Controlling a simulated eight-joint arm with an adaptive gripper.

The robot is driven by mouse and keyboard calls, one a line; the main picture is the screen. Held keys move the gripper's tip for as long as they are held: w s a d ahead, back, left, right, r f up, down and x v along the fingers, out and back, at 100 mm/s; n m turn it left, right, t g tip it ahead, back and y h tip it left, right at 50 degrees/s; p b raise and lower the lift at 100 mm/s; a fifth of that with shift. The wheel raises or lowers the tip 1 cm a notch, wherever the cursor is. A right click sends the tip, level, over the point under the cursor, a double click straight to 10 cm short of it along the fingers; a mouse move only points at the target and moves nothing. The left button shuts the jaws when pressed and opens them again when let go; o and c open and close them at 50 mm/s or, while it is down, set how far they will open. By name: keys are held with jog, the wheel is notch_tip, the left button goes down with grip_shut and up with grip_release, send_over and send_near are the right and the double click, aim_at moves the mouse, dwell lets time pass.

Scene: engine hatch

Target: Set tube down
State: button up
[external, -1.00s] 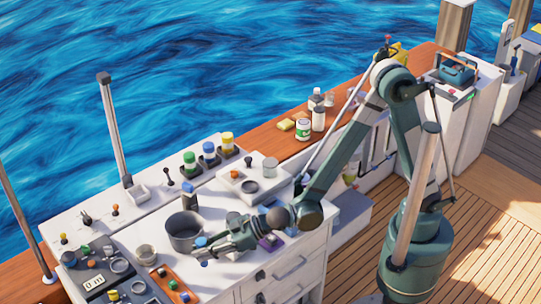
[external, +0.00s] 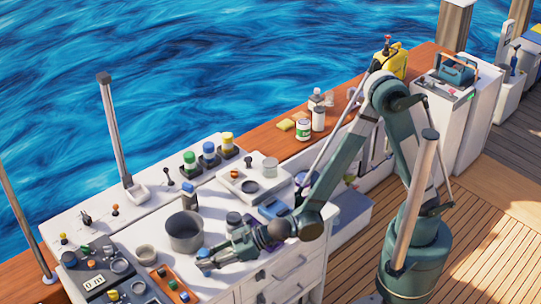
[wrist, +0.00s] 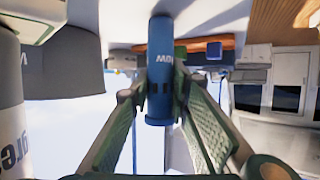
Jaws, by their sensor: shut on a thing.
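A blue tube (wrist: 160,60) with pale lettering stands between the fingertips of my gripper (wrist: 158,95) in the wrist view. My gripper is shut on it, with one finger on each side. In the external view my gripper (external: 213,257) is low at the front edge of the white counter (external: 222,283), in front of the grey pot. The blue end of the tube (external: 204,254) shows there only as a small patch. I cannot tell whether the tube touches the counter.
The grey pot (external: 186,232) stands behind my gripper. An orange tray (external: 168,281) with small coloured pieces lies to the left, beside a dark instrument panel (external: 93,283). A grey jar (external: 234,220) stands close behind the gripper. A labelled pale container (wrist: 12,110) shows at the left in the wrist view.

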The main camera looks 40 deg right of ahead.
jog(key=shift+f, duration=0.2)
jog(key=o, duration=1)
jog(key=shift+w, duration=0.1)
jog(key=shift+r, duration=0.2)
jog(key=shift+d+r, duration=0.1)
jog(key=shift+d, duration=0.05)
jog(key=v, duration=0.4)
jog(key=shift+s+p, duration=0.25)
jog(key=shift+p, duration=0.1)
jog(key=shift+a, duration=0.2)
